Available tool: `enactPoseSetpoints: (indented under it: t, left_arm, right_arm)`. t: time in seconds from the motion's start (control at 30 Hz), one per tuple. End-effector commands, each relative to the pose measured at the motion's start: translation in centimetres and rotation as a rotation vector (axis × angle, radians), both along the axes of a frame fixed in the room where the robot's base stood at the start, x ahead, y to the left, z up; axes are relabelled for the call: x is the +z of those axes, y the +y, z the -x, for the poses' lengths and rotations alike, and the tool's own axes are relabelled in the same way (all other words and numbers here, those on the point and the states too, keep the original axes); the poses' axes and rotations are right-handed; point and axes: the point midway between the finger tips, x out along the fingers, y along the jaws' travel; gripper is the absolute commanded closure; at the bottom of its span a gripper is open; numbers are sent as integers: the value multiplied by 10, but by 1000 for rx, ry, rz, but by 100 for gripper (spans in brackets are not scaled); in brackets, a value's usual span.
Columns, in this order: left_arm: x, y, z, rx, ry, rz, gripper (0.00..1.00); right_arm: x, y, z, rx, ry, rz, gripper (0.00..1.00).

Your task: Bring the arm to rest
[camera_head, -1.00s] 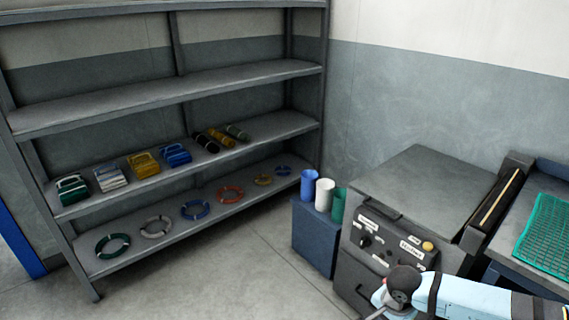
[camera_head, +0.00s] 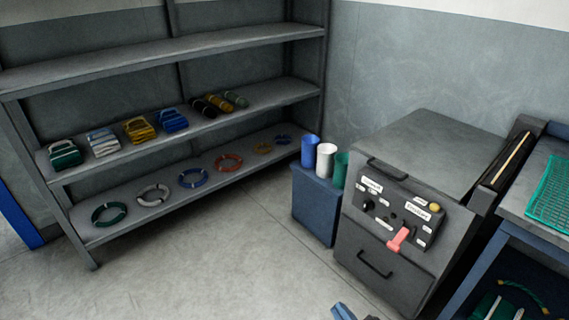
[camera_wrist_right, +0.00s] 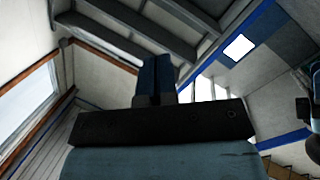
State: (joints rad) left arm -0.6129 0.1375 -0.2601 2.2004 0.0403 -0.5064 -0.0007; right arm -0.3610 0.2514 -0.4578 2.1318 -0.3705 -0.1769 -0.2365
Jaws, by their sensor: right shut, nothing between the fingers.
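My right gripper (camera_head: 343,312) shows only as a small blue piece at the bottom edge of the head view. In the right wrist view its blue fingers (camera_wrist_right: 153,78) are together, with nothing between them, above the dark gripper body. That view looks up past the fingers at the ceiling. The rest of the right arm is mostly out of the head view. My left gripper is in no view.
A grey machine (camera_head: 430,140) with a control panel and a red lever (camera_head: 398,239) stands right of centre. A blue box (camera_head: 318,205) with cups stands beside it. A shelf unit (camera_head: 150,50) fills the left. A table (camera_head: 515,208) is at right. The middle floor is clear.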

Motion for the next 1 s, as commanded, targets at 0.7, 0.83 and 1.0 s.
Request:
enactPoseSetpoints:
  t: [0.7, 0.83, 1.0]
  left_arm:
    - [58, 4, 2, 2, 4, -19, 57]
    - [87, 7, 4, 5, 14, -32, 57]
    - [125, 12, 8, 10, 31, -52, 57]
  right_arm:
    - [-27, -67, 74, -317, 692, -487, 100]
    - [3, -70, 75, -327, 698, -474, 100]
    - [41, -75, 79, -341, 710, -454, 100]
